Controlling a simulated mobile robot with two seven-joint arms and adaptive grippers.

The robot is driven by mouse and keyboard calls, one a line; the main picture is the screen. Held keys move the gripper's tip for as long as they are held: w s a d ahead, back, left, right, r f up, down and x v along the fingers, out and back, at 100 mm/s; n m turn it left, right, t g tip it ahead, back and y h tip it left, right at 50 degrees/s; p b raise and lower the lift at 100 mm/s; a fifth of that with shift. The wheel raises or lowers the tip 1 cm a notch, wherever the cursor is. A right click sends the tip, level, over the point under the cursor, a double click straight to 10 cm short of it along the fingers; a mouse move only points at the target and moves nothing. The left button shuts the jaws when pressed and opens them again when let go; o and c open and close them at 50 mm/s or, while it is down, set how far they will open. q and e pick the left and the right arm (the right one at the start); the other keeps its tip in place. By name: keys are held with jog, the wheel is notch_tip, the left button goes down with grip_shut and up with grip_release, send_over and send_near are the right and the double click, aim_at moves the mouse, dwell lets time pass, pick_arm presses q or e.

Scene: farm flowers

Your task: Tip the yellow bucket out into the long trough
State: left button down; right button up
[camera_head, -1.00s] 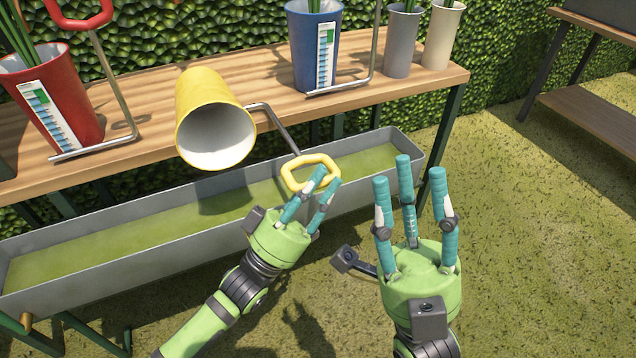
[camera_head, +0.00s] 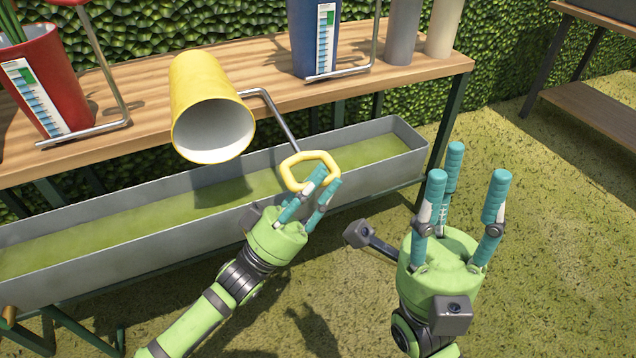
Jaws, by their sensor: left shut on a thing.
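The yellow bucket (camera_head: 200,85) is tipped over in the air, its open mouth facing down and toward me above the trough. The inside that I see is pale and looks empty. A grey rod joins it to a yellow loop handle (camera_head: 293,181). My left gripper (camera_head: 318,188) is shut on this handle. The long grey trough (camera_head: 130,255) stands below, in front of the bench, with greenish content along its floor; the bucket's shadow falls in it. My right gripper (camera_head: 468,185) is open and empty, fingers up, to the right of the trough.
A wooden bench (camera_head: 280,88) runs behind the trough. It bears a red bucket (camera_head: 48,85) with stems at left, a blue bucket (camera_head: 312,35) and pale vases (camera_head: 402,35). A hedge is behind. Another wooden table (camera_head: 590,80) stands at far right. Grass at right is clear.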

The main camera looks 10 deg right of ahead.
pick_arm(q)
jog(key=c, duration=1)
grip_release()
jog(key=shift+c, duration=0.2)
jog(key=v, duration=1.2)
jog(key=shift+a, duration=0.1)
